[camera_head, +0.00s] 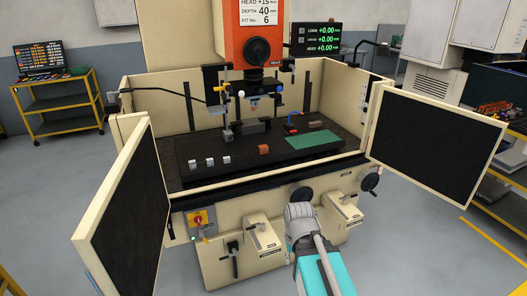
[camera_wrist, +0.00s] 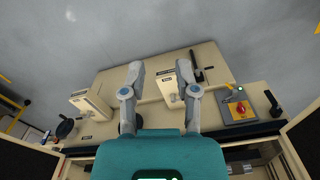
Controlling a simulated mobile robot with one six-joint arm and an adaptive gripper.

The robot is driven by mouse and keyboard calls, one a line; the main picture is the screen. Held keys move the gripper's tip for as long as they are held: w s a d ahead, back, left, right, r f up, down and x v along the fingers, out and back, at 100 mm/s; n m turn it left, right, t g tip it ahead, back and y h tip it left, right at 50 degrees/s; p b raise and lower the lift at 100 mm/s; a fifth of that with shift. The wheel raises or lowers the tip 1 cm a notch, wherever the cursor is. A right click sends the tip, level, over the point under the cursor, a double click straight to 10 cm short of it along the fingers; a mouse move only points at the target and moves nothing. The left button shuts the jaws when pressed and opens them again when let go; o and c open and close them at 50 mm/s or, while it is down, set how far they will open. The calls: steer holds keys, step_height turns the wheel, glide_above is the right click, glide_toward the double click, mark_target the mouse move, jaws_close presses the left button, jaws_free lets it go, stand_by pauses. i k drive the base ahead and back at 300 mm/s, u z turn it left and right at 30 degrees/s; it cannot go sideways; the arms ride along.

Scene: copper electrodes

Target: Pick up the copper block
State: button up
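A small copper-coloured block (camera_head: 263,150) sits on the dark bed inside the open machine, left of a green mat (camera_head: 314,140). A flat brownish piece (camera_head: 316,124) lies further back on the right. My gripper (camera_head: 298,210) is in front of the machine's front panel, below and outside the work tank, apart from the block. In the wrist view its two grey fingers (camera_wrist: 160,72) are spread with nothing between them. The copper block cannot be made out in the wrist view.
Several small silver blocks (camera_head: 210,162) stand in a row left of the copper block. The orange machine head (camera_head: 257,40) hangs above the bed. Doors stand open at left (camera_head: 127,205) and right (camera_head: 436,133). A handwheel (camera_head: 370,182) is near my arm.

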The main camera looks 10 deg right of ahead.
mark_target(262, 149)
steer(key=u, duration=0.15)
steer(key=i, duration=1.6)
steer(key=u, duration=0.3)
